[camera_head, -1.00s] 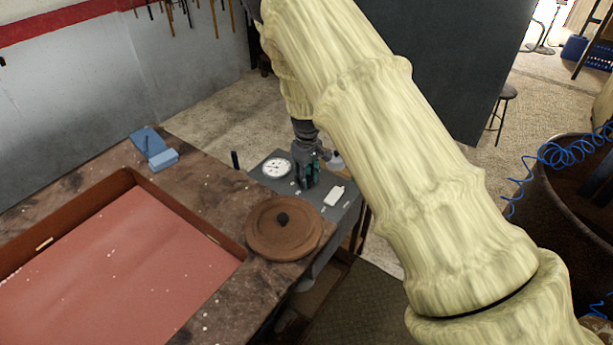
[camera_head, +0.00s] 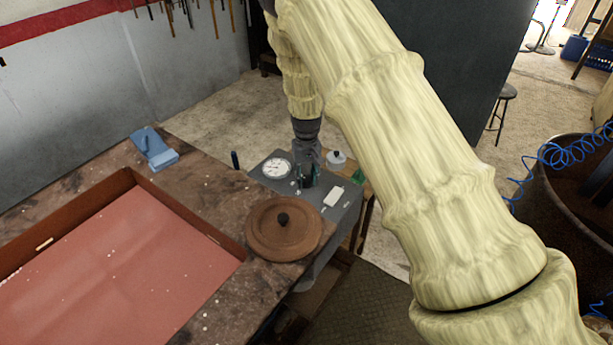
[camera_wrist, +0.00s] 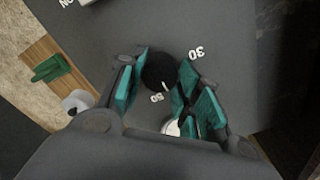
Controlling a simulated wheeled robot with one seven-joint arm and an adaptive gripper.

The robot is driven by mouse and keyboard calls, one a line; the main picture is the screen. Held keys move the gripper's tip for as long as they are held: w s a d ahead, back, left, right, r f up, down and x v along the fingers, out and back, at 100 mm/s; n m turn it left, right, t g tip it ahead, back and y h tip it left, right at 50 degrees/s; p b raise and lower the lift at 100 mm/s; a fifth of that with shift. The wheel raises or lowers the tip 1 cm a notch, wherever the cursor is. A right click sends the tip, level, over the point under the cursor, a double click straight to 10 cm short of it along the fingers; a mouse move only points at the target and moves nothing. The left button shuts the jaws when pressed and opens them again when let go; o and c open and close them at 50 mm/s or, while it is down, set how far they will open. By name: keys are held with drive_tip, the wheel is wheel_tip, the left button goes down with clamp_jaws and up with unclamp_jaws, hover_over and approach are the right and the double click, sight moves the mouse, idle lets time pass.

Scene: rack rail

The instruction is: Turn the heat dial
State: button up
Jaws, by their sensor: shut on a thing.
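The heat dial (camera_wrist: 158,72) is a round black knob with a light pointer mark, on a grey panel (camera_head: 322,215). In the wrist view it sits between the teal-padded fingers of my gripper (camera_wrist: 163,76). White scale numbers, one reading 30, lie around it, partly hidden by the fingers. My gripper is shut on the dial. In the head view my gripper (camera_head: 307,178) points down onto the panel, and the dial is too hidden there to make out.
A white round gauge (camera_head: 276,168) is left of my gripper and a white plate (camera_head: 334,196) is right of it. A green object (camera_head: 358,177) and a white lidded pot (camera_head: 337,158) stand behind. A brown round lid (camera_head: 283,228) lies in front on the bench.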

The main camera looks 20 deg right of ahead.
sight(307, 179)
drive_tip(key=m, duration=0.6)
drive_tip(key=shift+m, duration=0.3)
idle(0.4)
drive_tip(key=o, duration=1.1)
drive_tip(key=shift+f, duration=0.1)
drive_tip(key=shift+c, duration=0.2)
drive_tip(key=shift+r, duration=0.2)
wheel_tip(307, 179, up, 12)
drive_tip(key=shift+f, duration=0.15)
